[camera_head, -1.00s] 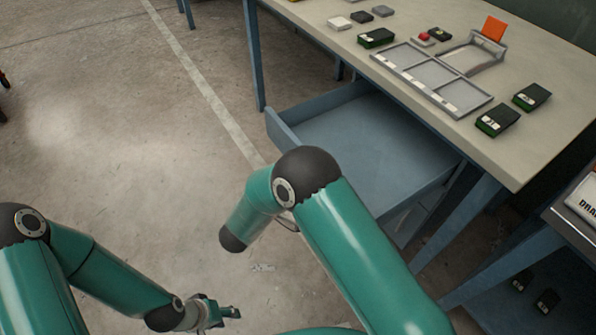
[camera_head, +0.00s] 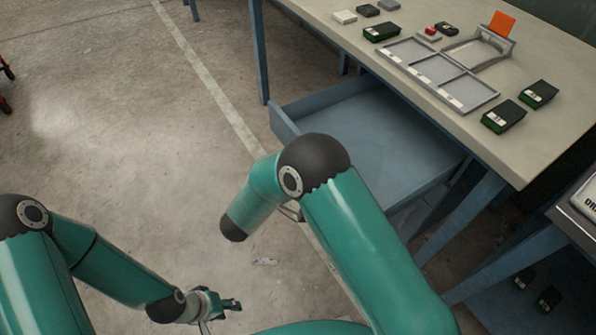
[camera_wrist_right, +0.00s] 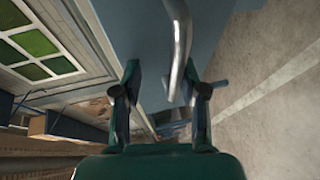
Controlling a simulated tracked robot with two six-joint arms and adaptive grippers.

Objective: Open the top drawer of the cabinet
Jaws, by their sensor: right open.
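The blue top drawer (camera_head: 375,140) stands pulled out from under the beige-topped cabinet table (camera_head: 545,70), and the part of its inside that I can see is empty. My right arm covers part of its near side. In the right wrist view the curved metal handle (camera_wrist_right: 178,45) runs from the blue drawer front (camera_wrist_right: 148,30) into the space between the fingers of my right gripper (camera_wrist_right: 164,78). These fingers are apart, and I see no clear grip on the handle. My left gripper (camera_head: 225,304) is low over the floor, away from the drawer; its jaw gap is unclear.
A grey divided tray (camera_head: 440,75), green-black boxes (camera_head: 503,116) and an orange card (camera_head: 503,24) are on the tabletop. A blue leg (camera_head: 258,60) stands left of the drawer. Another bench (camera_head: 575,215) is at the right. Open concrete floor (camera_head: 110,110) lies left.

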